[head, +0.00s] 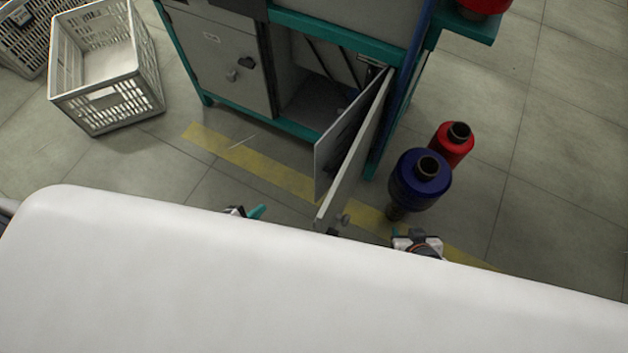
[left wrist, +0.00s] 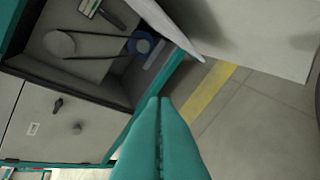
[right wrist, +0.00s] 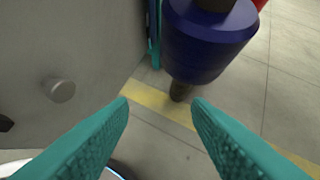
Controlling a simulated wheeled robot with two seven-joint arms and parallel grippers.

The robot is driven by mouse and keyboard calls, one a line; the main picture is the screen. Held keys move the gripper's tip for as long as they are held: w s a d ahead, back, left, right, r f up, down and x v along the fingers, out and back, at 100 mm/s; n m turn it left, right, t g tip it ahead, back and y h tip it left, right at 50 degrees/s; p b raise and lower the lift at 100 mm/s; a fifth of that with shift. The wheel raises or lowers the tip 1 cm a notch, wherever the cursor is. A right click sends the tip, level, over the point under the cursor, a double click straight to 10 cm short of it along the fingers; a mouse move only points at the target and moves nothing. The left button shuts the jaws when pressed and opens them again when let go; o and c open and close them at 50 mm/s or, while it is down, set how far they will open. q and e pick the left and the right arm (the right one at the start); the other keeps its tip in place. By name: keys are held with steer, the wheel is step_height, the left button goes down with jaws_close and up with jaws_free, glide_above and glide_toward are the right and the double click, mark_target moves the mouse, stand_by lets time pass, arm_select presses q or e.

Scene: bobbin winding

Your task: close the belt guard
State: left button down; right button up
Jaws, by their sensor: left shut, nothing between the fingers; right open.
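The belt guard (head: 357,155) is a grey hinged door on the teal-framed machine, swung wide open. Its round knob (head: 343,219) is on the outer face near the free edge. The guard also shows in the left wrist view (left wrist: 255,35) and, with the knob (right wrist: 60,89), in the right wrist view (right wrist: 75,45). My left gripper (left wrist: 158,100) is shut and empty, in front of the open compartment (left wrist: 90,50), on the guard's inner side. My right gripper (right wrist: 160,102) is open and empty on the knob side, apart from the knob. My white body hides much of both in the head view.
A blue spool (head: 420,178) and a red spool (head: 451,145) stand right of the guard, the blue one close to my right gripper. A closed cabinet door (head: 220,55) is left of the compartment. A white crate (head: 105,95) stands on the floor at the left.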

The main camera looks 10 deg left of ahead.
arm_select(q)
steer(key=w+d+r+m+t+h+b, duration=0.2)
steer(key=d+r+m+h+b, duration=0.3)
steer(key=d+r+m+b, duration=0.15)
step_height(320, 180, up, 6)
steer(key=m+h+b, duration=0.4)
steer(key=m, duration=0.2)
glide_above(317, 173)
steer(key=s, duration=0.3)
steer(key=shift+w+a+r, duration=0.15)
steer(key=shift+w+a, duration=0.05)
steer(key=shift+w, duration=0.05)
arm_select(e)
steer(key=w+a+r+t+y, duration=0.1)
steer(key=r+t, duration=0.3)
steer(key=r, duration=0.6)
steer(key=w+a+r+t+y, duration=0.1)
steer(key=w+r+t, duration=0.3)
steer(key=r, duration=0.7)
steer(key=shift+w, duration=0.15)
arm_select(q)
steer(key=shift+a+g, duration=0.1)
steer(key=shift+g, duration=0.2)
arm_select(e)
steer(key=shift+a+r, duration=0.1)
